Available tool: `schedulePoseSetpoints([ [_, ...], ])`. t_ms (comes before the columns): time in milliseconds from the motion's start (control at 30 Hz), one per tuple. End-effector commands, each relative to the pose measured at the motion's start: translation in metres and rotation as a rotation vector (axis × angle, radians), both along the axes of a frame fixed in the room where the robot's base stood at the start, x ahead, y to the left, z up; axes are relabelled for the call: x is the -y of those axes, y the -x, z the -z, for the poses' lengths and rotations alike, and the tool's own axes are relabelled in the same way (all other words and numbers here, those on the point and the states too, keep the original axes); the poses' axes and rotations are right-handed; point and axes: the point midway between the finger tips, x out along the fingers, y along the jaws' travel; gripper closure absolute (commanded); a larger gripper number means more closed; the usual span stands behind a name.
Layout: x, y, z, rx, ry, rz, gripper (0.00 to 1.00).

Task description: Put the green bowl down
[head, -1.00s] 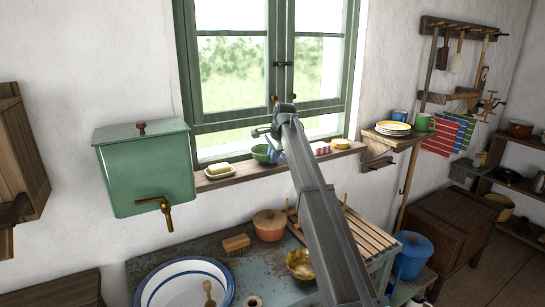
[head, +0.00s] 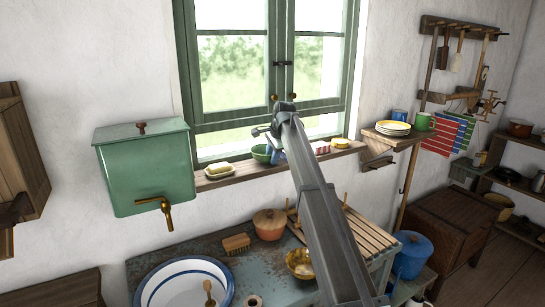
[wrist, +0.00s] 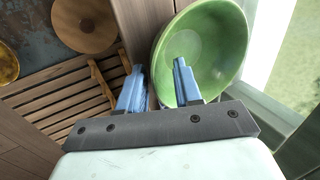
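The green bowl (head: 262,153) is upright on the wooden window sill (head: 238,170), in front of the window. It fills the upper right of the wrist view (wrist: 215,45). My gripper (wrist: 158,80) straddles the bowl's near-left rim. One blue finger is over the inside of the bowl and the other is outside it. A gap wider than the thin wall shows between the fingers, so they look open. In the head view my arm partly covers the bowl's right side, and the contact under the bowl is hard to see.
A butter dish (head: 219,171) is left of the bowl on the sill. A red-and-white cloth (head: 321,148) and a yellow item (head: 340,143) lie to the right. Below are a lidded pot (head: 270,225), a slatted rack (head: 358,232) and a basin (head: 150,290). The window frame is close behind.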

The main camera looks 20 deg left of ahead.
Motion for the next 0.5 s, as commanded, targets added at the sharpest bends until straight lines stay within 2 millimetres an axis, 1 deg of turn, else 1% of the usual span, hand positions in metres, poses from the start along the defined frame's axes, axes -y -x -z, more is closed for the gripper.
schedulePoseSetpoints([
  [167, 0.007, 0.007, -0.022, 0.002, -0.001, 0.000, 0.66],
  [400, 0.020, 0.020, -0.064, 0.001, 0.000, 0.000, 0.66],
  [500, 0.025, 0.025, -0.079, 0.000, 0.000, 0.000, 0.66],
])
